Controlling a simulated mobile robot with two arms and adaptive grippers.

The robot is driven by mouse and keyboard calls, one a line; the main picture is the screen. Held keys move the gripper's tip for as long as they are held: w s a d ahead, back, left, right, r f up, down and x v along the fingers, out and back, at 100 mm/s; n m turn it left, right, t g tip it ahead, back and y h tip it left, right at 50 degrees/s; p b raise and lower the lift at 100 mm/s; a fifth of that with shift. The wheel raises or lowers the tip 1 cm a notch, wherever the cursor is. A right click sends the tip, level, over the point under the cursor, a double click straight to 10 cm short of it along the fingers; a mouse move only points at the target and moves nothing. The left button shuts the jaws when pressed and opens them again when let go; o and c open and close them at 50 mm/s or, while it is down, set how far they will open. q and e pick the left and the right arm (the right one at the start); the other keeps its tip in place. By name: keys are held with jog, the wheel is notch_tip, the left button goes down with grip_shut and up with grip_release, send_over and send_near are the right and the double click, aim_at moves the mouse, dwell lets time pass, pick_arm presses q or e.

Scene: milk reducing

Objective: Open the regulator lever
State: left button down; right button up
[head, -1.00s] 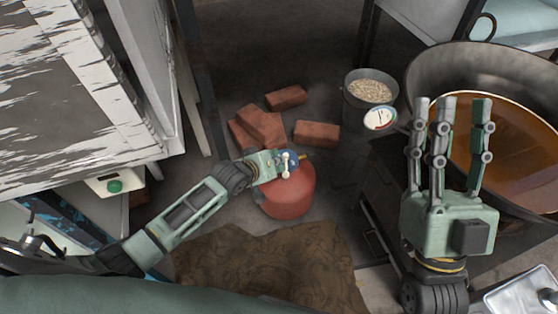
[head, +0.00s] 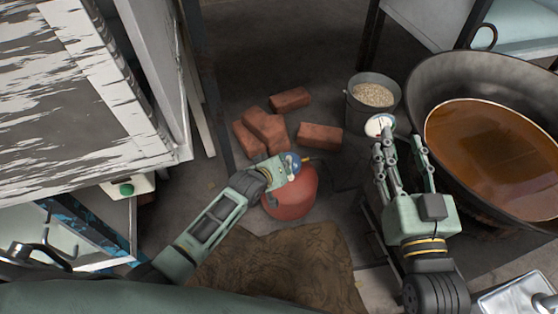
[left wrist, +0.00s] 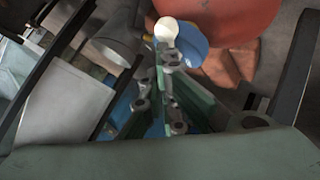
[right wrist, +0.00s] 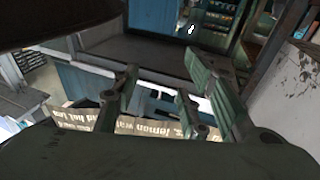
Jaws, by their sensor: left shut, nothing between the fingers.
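The red gas cylinder (head: 293,198) stands on the floor in the middle of the head view. A blue regulator (left wrist: 196,48) sits on its top, with a cream-coloured lever knob (left wrist: 166,30) beside it. My left gripper (left wrist: 170,62) is shut and empty, its fingertips right at the knob; I cannot tell whether they touch it. In the head view, my left gripper (head: 280,168) partly covers the regulator.
Several bricks (head: 265,126) lie behind the cylinder. A bucket of grain (head: 374,98) and a large pan of brown liquid (head: 495,140) stand to the right. A brown cloth (head: 275,265) lies in front. A peeling white cabinet (head: 80,90) is at the left.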

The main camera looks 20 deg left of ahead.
pick_arm(q)
jog(key=shift+d+f+p, duration=0.2)
jog(key=shift+d+p, duration=0.35)
jog(key=shift+p, duration=0.15)
pick_arm(e)
notch_tip(320, 180, down, 9)
jog(key=s+d+g+h, duration=0.1)
jog(key=g, duration=0.3)
jog(key=shift+s+d+r+g+h, duration=0.15)
jog(key=shift+s+d+g+h, duration=0.15)
jog(key=shift+g, duration=0.1)
pick_arm(q)
jog(key=shift+s, duration=0.1)
pick_arm(e)
jog(key=shift+d, duration=0.1)
